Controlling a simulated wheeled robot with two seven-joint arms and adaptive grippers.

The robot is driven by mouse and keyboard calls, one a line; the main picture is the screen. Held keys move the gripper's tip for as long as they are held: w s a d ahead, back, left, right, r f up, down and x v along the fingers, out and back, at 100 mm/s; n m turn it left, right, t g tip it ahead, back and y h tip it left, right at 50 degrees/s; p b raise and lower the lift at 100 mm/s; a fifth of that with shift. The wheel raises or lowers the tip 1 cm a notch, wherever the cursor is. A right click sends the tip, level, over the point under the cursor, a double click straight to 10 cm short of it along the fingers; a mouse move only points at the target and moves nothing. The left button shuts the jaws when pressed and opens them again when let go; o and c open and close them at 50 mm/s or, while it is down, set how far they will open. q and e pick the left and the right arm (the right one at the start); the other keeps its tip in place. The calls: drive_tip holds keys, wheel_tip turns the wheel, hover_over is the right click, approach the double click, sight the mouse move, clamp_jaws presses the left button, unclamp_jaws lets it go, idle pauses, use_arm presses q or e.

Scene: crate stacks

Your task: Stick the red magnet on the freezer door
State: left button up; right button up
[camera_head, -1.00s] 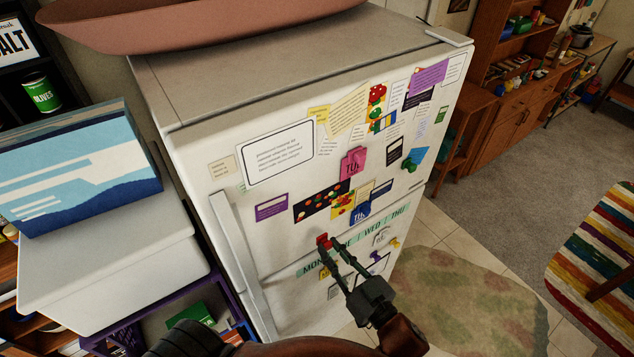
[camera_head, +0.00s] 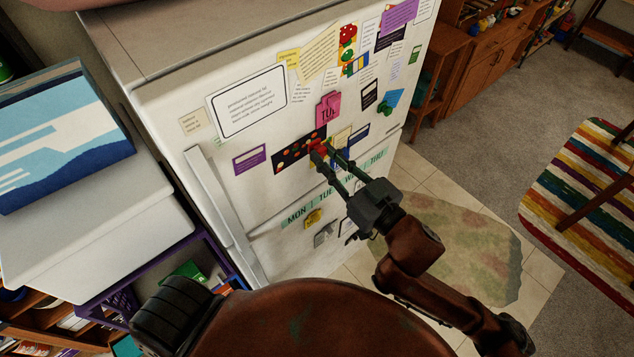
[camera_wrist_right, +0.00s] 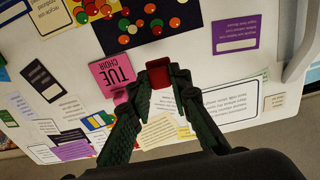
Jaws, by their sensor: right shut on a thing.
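The white fridge has an upper freezer door (camera_head: 225,186) covered with papers and magnets; it also fills much of the right wrist view (camera_wrist_right: 60,45). My right gripper (camera_head: 322,154) is shut on the small red magnet (camera_head: 316,146) in front of the lower middle part of this door. In the right wrist view the red magnet (camera_wrist_right: 158,73) shows at the fingertips, over the door face. I cannot tell whether it touches the door. The fingers cover part of the door behind them. My left gripper is not in view.
A pink note (camera_head: 327,107) and a dark dotted picture (camera_head: 290,153) are on the door near the gripper. The door handle (camera_head: 215,185) runs down the left side. A weekday strip (camera_head: 299,215) is on the lower door. A white bin (camera_head: 90,225) stands left.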

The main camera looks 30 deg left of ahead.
drive_tip(key=s+d+r, duration=0.1)
drive_tip(key=s+r, duration=0.2)
drive_tip(key=r, duration=0.4)
drive_tip(key=s+d+r, duration=0.1)
drive_tip(key=s+r, duration=0.2)
drive_tip(key=r, duration=0.4)
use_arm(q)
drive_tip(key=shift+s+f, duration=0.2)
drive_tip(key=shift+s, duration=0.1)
use_arm(e)
drive_tip(key=shift+x, duration=4.6)
drive_tip(key=shift+w+a+r, duration=0.15)
drive_tip(key=shift+w+a, duration=0.05)
drive_tip(key=shift+w, duration=0.05)
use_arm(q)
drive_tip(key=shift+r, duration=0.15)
use_arm(e)
drive_tip(key=o, duration=1)
drive_tip(key=shift+a, duration=0.1)
drive_tip(key=shift+c, duration=0.2)
drive_tip(key=shift+d, duration=0.2)
